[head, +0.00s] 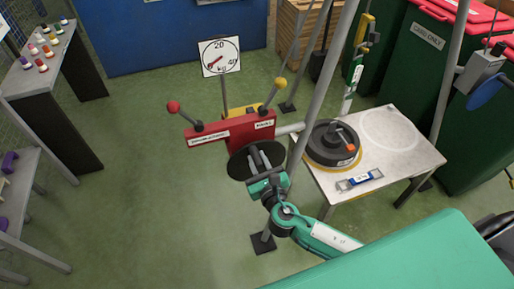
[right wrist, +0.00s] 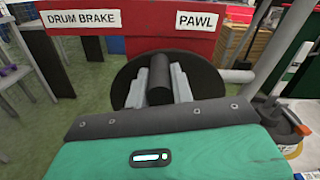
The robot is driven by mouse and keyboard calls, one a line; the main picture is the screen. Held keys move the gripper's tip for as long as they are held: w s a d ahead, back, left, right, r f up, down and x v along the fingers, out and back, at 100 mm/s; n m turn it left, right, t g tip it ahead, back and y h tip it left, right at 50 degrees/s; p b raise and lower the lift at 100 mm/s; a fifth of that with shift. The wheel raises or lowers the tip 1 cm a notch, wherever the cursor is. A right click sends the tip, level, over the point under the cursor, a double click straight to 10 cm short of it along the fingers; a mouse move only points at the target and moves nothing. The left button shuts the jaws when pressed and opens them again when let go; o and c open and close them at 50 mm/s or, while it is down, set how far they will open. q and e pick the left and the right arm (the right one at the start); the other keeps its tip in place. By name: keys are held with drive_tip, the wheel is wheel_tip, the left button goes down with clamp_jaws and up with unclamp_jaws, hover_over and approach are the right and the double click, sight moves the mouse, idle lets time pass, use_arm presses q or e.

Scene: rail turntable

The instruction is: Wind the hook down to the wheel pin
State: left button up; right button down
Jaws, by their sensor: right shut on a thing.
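My right gripper (head: 262,162) is at the winch's black crank disc (head: 239,163). In the right wrist view its fingers (right wrist: 160,82) are shut on the black crank handle (right wrist: 160,75), one on each side. The red winch body (head: 235,130) carries a red-knobbed lever (head: 173,107) and a yellow-knobbed lever (head: 280,83); its labels read DRUM BRAKE and PAWL in the right wrist view. A dark wheel (head: 322,152) lies on the grey table, with a grey and orange piece on top. I cannot clearly make out the hook or pin. My left gripper is not in view.
The table (head: 405,165) also bears a blue-and-white level-like tool (head: 359,180). A kg dial (head: 220,57) stands behind the winch. Grey poles rise beside the table. A yellow piece (head: 365,28) hangs behind it. Green bins (head: 418,55) stand at the right.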

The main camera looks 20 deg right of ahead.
drive_tip(key=shift+a, duration=0.15)
drive_tip(key=shift+a+f+n+p, duration=0.15)
drive_tip(key=shift+a+n+p, duration=0.4)
drive_tip(key=shift+p, duration=0.25)
drive_tip(key=shift+s+a+f+n+p, duration=0.15)
drive_tip(key=shift+a+n+p, duration=0.1)
drive_tip(key=shift+n+p, duration=0.25)
drive_tip(key=shift+a+f, duration=0.1)
drive_tip(key=shift+n, duration=0.25)
drive_tip(key=shift+a+f+n+p, duration=0.35)
drive_tip(key=shift+a+n+p, duration=0.35)
drive_tip(key=shift+n+p, duration=0.35)
drive_tip(key=shift+a+f, duration=0.1)
drive_tip(key=shift+f, duration=0.1)
